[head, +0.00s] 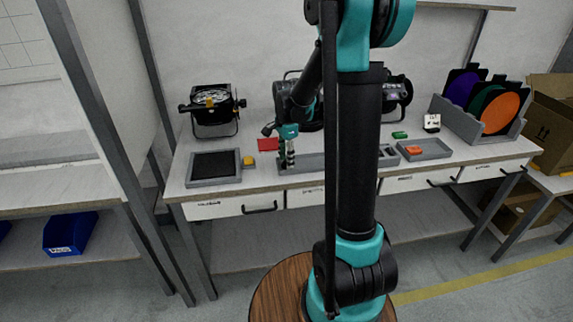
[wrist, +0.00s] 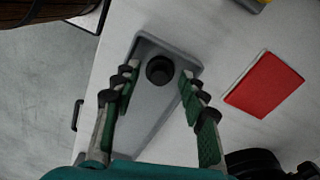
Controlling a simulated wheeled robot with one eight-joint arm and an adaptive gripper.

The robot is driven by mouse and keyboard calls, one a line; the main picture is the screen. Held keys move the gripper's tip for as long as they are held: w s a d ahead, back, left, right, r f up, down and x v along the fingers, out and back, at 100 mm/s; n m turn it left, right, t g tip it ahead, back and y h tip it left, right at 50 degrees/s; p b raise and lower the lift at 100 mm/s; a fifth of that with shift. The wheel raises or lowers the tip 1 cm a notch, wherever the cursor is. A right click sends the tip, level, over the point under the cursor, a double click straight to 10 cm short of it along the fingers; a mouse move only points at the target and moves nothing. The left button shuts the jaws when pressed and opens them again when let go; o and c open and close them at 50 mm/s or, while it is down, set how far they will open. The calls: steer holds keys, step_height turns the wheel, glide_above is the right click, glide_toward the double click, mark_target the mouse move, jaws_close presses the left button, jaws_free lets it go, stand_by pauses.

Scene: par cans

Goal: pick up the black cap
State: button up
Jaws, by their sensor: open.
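The black cap (wrist: 160,69) is a small round dark piece with a hollow-looking middle. It sits near one end of a long shallow grey tray (wrist: 147,47) on the workbench. My gripper (wrist: 157,79) is open, with one green-padded finger on each side of the cap in the wrist view. A gap shows between the cap and each finger, and nothing is held. In the head view my gripper (head: 286,156) is low over the left end of the grey tray (head: 312,162). I cannot make out the cap there; my gripper hides that spot.
A red square (wrist: 264,85) lies beside the tray. Par cans (head: 212,106) stand behind. At right are a small tray (head: 424,147) with an orange piece and a rack of coloured discs (head: 500,112).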

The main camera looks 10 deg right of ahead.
steer(key=shift+f, duration=0.1)
steer(key=c, duration=0.9)
step_height(320, 180, up, 20)
steer(key=shift+r, duration=0.1)
stand_by(0.5)
